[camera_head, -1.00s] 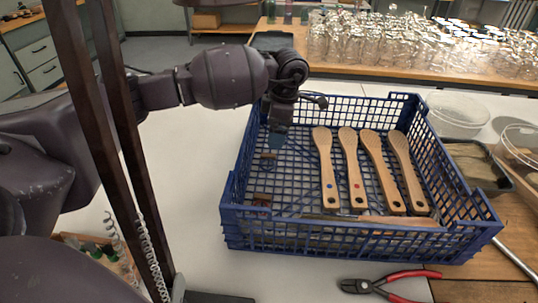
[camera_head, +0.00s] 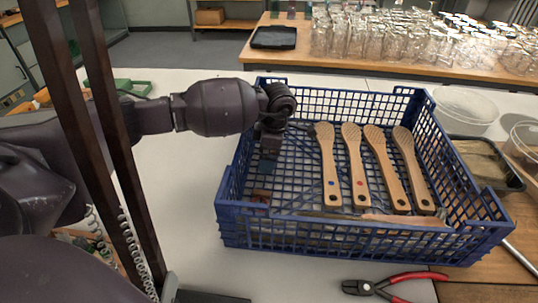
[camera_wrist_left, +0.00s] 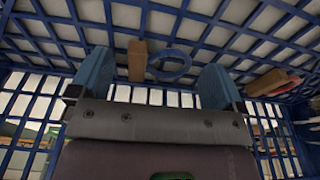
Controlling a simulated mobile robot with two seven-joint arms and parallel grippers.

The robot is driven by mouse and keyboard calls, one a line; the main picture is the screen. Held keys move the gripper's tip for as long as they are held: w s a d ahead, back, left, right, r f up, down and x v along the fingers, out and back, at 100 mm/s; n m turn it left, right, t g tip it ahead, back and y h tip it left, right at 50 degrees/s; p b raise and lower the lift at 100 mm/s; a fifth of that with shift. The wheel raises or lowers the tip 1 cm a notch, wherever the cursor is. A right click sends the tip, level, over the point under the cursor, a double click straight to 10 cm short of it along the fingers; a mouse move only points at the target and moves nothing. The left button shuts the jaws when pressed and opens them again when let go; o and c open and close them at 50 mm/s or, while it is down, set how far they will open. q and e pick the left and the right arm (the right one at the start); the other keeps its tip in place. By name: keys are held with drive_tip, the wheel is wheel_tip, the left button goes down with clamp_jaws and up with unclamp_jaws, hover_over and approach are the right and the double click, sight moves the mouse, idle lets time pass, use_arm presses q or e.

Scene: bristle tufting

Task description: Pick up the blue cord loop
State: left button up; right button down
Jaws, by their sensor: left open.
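The blue cord loop (camera_wrist_left: 170,64) shows in the left wrist view as a small ring lying on the crate's lattice floor, beside a small wooden block (camera_wrist_left: 137,60). My left gripper (camera_wrist_left: 155,72) is open. Its two blue fingers stand on either side of the loop and the block in that view, with nothing held between them. In the head view my left gripper (camera_head: 267,166) points down inside the left part of the blue crate (camera_head: 345,238). I cannot make out the loop there. My right gripper is not in view.
Several wooden brush paddles (camera_head: 358,170) lie in the crate's middle and right. A long wooden-handled tool (camera_head: 405,219) lies along its front wall. The crate walls surround my left gripper. Red-handled pliers (camera_head: 395,285) lie in front, and glassware (camera_head: 400,35) stands behind.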

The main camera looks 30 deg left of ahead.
use_arm(q)
drive_tip(key=shift+c, duration=0.3)
drive_tip(key=c, duration=0.9)
drive_tip(key=shift+r, duration=0.2)
drive_tip(key=shift+c, duration=0.2)
wheel_tip(320, 180, up, 20)
drive_tip(key=p, duration=0.3)
